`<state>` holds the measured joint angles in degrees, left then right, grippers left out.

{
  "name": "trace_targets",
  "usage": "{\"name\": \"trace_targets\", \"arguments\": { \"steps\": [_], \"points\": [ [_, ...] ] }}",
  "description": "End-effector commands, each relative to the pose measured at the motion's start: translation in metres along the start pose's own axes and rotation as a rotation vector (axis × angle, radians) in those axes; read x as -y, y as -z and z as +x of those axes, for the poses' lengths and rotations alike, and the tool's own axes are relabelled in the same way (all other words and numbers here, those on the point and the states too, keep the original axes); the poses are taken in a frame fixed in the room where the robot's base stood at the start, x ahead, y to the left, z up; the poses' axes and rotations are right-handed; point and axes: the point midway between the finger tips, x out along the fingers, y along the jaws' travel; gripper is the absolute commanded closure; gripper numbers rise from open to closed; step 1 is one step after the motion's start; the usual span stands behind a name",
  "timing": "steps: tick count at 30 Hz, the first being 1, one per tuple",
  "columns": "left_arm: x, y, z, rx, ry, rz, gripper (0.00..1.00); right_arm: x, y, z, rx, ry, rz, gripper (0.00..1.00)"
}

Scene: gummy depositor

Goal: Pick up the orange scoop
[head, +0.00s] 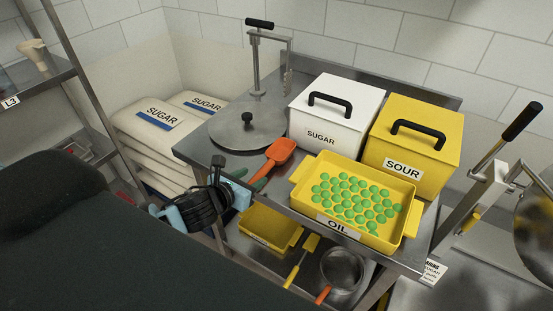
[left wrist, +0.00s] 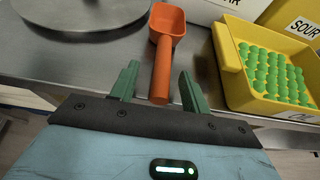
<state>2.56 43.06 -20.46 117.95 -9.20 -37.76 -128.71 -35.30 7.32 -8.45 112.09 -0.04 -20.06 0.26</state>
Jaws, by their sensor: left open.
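The orange scoop (head: 279,152) lies on the steel table between the round lid and the yellow oil tray, its bowl toward the back and its handle toward the front edge. It also shows in the left wrist view (left wrist: 166,38). My left gripper (head: 240,180) is at the table's front edge by the handle. In the left wrist view its two green fingers (left wrist: 158,88) are open, one on each side of the scoop's handle, with gaps visible. Whether the fingers are level with the handle is hard to tell. My right gripper is not in view.
The yellow OIL tray (head: 411,222) with green gummies stands right of the scoop. The white SUGAR box (head: 323,122) and yellow SOUR box (head: 414,150) stand behind. A round metal lid (head: 240,135) lies left. A lower shelf holds a yellow tray (head: 262,229) and a pot (head: 343,270).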

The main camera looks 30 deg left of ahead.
Motion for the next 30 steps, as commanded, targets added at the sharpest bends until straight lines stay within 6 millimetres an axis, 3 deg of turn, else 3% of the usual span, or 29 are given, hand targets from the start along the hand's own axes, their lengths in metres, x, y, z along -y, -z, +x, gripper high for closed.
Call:
{"name": "trace_targets", "arguments": {
  "steps": [9,20,30],
  "points": [
    [0.004,0.0,0.038,0.004,0.0,-0.003,0.53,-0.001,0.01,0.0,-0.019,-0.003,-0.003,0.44],
    [0.004,0.002,0.045,0.001,0.001,-0.002,0.53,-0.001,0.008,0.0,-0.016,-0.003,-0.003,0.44],
    [0.004,0.002,0.045,0.001,0.001,-0.002,0.95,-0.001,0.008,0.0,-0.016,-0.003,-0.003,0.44]
  ]
}}
